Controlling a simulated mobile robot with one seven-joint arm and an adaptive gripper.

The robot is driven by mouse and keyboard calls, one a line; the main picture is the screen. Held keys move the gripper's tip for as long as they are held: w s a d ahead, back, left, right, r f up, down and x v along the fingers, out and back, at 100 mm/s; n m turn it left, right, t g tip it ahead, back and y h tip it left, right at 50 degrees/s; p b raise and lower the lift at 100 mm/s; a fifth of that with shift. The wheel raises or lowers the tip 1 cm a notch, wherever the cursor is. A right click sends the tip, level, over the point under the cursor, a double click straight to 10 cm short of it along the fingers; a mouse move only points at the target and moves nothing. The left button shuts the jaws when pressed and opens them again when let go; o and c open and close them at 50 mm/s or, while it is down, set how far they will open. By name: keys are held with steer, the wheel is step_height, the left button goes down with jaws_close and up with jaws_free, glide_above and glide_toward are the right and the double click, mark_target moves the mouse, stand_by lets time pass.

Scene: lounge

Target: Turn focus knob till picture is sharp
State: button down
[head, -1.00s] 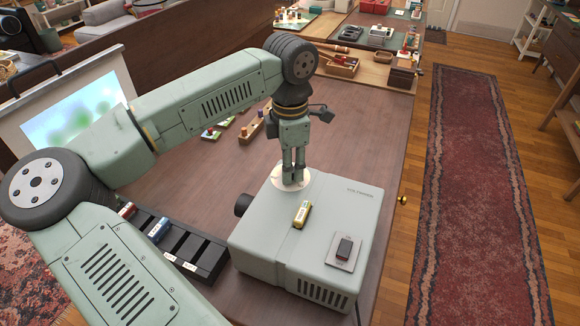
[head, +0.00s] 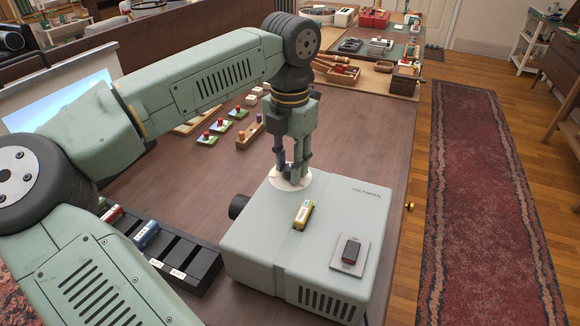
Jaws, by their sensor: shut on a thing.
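A pale grey-green projector (head: 252,228) stands on the brown table, its dark lens (head: 239,206) facing left. My gripper (head: 291,178) points straight down over a round white dial plate (head: 305,186) on the projector's top. Its fingers are closed around the focus knob, which they mostly hide. A screen (head: 62,97) stands at the far left. My arm covers most of it; only a blue-white strip of the picture shows, so I cannot tell how sharp it is.
A black rack (head: 199,262) with a blue cartridge (head: 146,235) and a red one (head: 112,213) stands left. Toys with red knobs (head: 221,127) lie behind.

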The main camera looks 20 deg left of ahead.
mark_target(289, 168)
stand_by(0.3)
steer(key=c, duration=1.2)
jaws_free()
steer(key=shift+c, duration=0.2)
step_height(289, 168, up, 8)
steer(key=shift+f, duration=0.2)
steer(key=shift+s+f, duration=0.1)
